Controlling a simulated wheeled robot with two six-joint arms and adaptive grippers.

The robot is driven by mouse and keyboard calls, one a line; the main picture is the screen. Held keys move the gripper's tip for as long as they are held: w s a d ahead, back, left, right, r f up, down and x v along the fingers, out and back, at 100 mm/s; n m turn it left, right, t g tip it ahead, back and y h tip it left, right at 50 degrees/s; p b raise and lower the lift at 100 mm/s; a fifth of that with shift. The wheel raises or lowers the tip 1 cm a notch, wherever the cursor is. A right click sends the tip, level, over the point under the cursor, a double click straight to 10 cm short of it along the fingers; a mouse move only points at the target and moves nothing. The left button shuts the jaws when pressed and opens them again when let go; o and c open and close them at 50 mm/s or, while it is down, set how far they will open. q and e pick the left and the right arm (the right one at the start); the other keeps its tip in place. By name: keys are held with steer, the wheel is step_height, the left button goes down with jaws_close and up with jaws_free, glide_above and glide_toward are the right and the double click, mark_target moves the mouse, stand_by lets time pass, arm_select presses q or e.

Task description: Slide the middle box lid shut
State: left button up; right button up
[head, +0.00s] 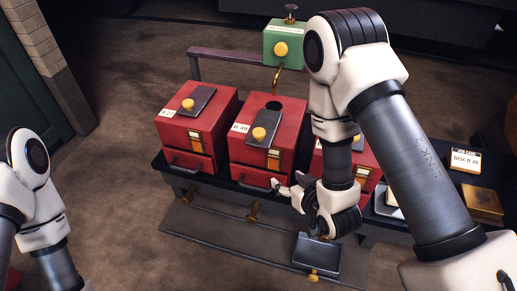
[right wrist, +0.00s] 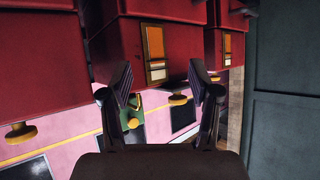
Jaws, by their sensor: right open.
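The middle red box (head: 238,153) stands on a dark bench, labelled with a white tag that seems to read R 49. Its dark grey lid (head: 272,117) lies on the front part of the top, with a yellow knob (head: 259,134) on it. A round dark hole (head: 273,105) behind the lid is uncovered. My right gripper (head: 285,187) is low in front of the middle box near its drawer handle, apart from the lid. The right wrist view shows its fingers (right wrist: 162,88) spread with nothing held, below a red box front. My left gripper is out of the picture.
The left red box (head: 217,107) has its own knobbed lid. The right red box (head: 364,158) is partly hidden by my right arm. A green box (head: 283,38) with a yellow knob stands behind. A grey tray (head: 318,254) is in front; a sign (head: 466,161) reads BOX R 49.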

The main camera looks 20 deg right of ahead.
mark_target(262, 136)
steer(key=w+a+r+t+b, duration=0.1)
steer(key=w+r+t+b, duration=0.1)
steer(key=b, duration=0.1)
steer(key=w+r+n+t+y+b, duration=0.1)
steer(key=w+r+b, duration=0.1)
steer(key=b, duration=0.2)
steer(key=w+a+r+t+y+b, duration=0.1)
steer(key=w+r+t+b, duration=0.1)
steer(key=b, duration=0.1)
steer(key=shift+a+n+t, duration=0.3)
steer(key=shift+a, duration=0.05)
steer(key=w, duration=0.4)
steer(key=w+a, duration=0.1)
steer(key=w, duration=0.1)
steer(key=shift+w+a+r+p, duration=0.1)
steer(key=shift+w+r+p, duration=0.1)
steer(key=shift+w+p, duration=0.15)
steer(key=shift+w, duration=0.45)
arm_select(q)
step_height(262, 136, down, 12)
arm_select(e)
jaws_close()
